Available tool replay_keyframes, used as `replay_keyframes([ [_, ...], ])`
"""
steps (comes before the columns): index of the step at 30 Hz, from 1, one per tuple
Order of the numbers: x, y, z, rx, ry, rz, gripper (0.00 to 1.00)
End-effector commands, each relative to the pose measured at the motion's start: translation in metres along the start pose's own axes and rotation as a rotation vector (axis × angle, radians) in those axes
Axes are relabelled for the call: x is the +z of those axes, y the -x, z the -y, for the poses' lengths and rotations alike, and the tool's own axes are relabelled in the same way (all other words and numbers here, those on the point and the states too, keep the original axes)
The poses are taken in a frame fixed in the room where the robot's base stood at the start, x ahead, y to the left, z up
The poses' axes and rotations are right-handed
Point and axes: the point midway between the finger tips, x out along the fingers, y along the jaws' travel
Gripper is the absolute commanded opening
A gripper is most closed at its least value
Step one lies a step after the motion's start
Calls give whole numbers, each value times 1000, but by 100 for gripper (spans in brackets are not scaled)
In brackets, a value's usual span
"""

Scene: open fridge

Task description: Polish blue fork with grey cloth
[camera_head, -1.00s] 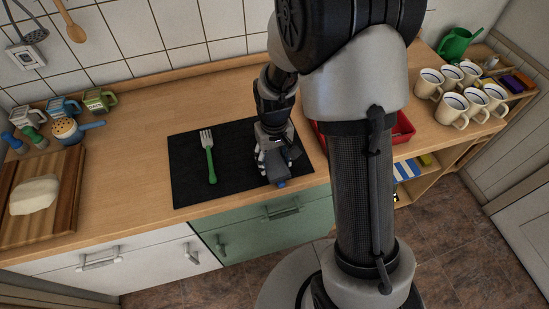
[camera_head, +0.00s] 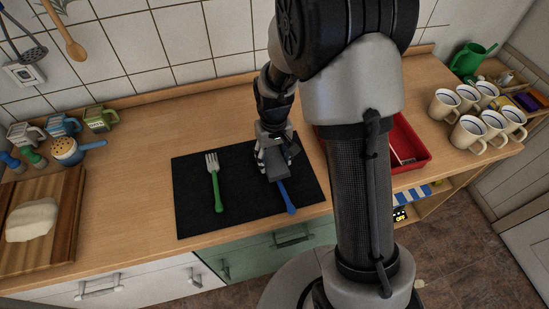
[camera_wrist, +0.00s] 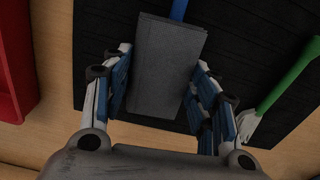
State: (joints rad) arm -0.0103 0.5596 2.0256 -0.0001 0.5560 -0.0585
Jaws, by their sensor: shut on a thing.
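My gripper (camera_head: 272,155) is shut on the grey cloth (camera_head: 280,166) above the right part of the black mat (camera_head: 246,196). The cloth lies over the blue fork (camera_head: 288,199). Only the fork's blue handle shows, sticking out toward the counter's front edge; its head is hidden. In the wrist view, the folded cloth (camera_wrist: 166,62) sits between my fingers (camera_wrist: 163,88), with a bit of blue handle (camera_wrist: 179,10) beyond it. A fork with a green handle (camera_head: 216,188) lies on the mat to the left, apart from my gripper.
A red tray (camera_head: 412,146) stands right of the mat, partly behind my arm. Several mugs (camera_head: 468,133) stand farther right. A cutting board (camera_head: 68,222) with a pale lump (camera_head: 32,220) is at left. Counter between board and mat is clear.

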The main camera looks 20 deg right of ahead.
Motion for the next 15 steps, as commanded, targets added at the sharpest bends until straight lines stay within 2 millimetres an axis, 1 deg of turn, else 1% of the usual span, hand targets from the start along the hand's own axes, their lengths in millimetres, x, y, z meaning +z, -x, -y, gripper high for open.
replay_keyframes([
  [1,-1,-1,0,0,0,1,34],
  [3,-2,7,0,0,0,1,34],
  [5,-3,26,0,0,0,-5,34],
  [15,-5,54,0,0,0,1,34],
])
